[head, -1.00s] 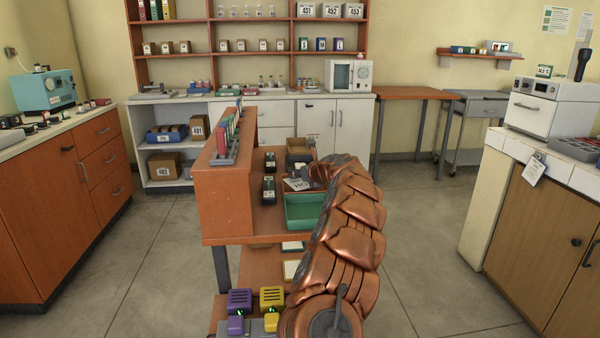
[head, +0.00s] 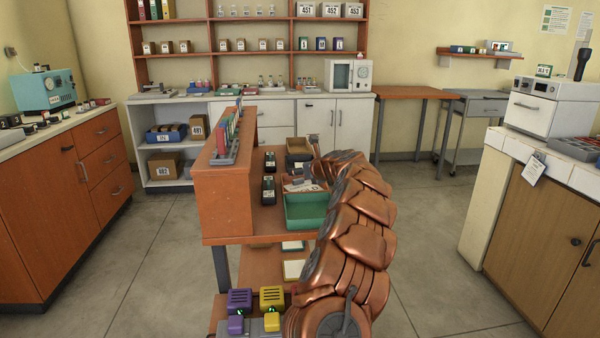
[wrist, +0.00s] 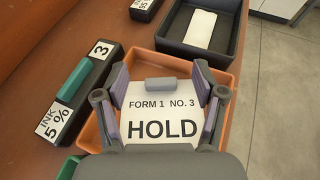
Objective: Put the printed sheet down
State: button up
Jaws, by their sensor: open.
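The printed sheet (wrist: 163,120), white with "FORM 1 NO. 3 HOLD" in black, lies in a shallow orange tray (wrist: 226,80) in the wrist view. A small grey tab (wrist: 167,84) is at its far edge. My gripper (wrist: 161,78) is open above the sheet, its purple-grey fingers spread on either side of the tab, apart from it. The fingers hide parts of the sheet's sides. In the head view the sheet (head: 297,187) shows small in the orange tray, partly hidden by my gripper.
A green tray (head: 306,211) is in front of the orange one. A dark tray (wrist: 222,40) with a white card (wrist: 200,30) stands behind it. A black ink box (wrist: 75,98) with a green top stands at the left. A raised orange shelf (head: 225,195) bounds the left side.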

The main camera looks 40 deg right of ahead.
jog(key=p+v, duration=0.1)
jog(key=v, duration=0.9)
jog(key=shift+s, duration=0.15)
jog(key=shift+a, duration=0.1)
dwell(0.5)
